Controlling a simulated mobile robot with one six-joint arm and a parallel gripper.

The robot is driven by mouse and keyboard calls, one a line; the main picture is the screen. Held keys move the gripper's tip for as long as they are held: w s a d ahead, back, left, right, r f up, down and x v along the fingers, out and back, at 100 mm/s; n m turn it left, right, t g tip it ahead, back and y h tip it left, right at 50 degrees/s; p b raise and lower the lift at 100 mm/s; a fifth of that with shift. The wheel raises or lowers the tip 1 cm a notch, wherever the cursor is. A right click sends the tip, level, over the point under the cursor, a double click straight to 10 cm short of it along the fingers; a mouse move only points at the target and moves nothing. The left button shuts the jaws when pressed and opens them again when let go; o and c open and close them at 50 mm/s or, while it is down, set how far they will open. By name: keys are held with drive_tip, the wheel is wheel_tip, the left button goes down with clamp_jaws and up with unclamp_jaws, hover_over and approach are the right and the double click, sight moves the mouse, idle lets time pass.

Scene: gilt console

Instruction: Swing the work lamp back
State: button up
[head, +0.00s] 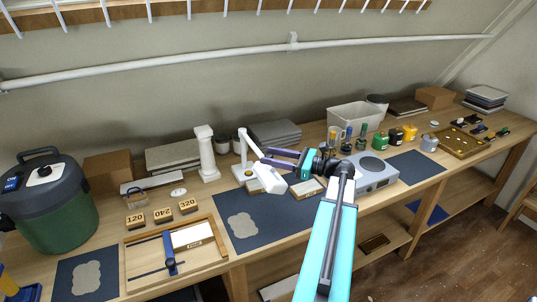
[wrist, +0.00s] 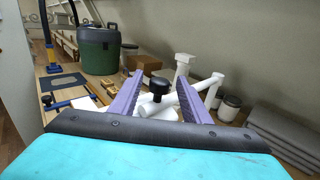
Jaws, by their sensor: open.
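The white work lamp (head: 269,179) stands on the bench, with its upright post (head: 242,145) at the back and its head hanging low over the dark blue mat. My gripper (head: 270,157) is by the lamp's arm and head, with its purple fingers spread. In the wrist view my gripper (wrist: 160,82) is open, and the lamp's white head (wrist: 152,108) and a black knob (wrist: 152,88) show between the fingers. I cannot tell whether either finger touches the lamp. My fingers hide part of the lamp there.
A white column (head: 207,157) stands left of the lamp, with grey slabs (head: 274,133) behind. A grey box with a round plate (head: 372,172) is right of my gripper. A green canister (head: 55,210) fills the far left. The dark blue mat (head: 265,222) has free room in front.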

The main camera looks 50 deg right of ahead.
drive_tip(key=shift+x, duration=0.75)
clamp_jaws()
drive_tip(key=shift+s+a, duration=0.1)
drive_tip(key=shift+a, duration=0.15)
drive_tip(key=shift+d, duration=0.3)
drive_tip(key=shift+d, duration=0.2)
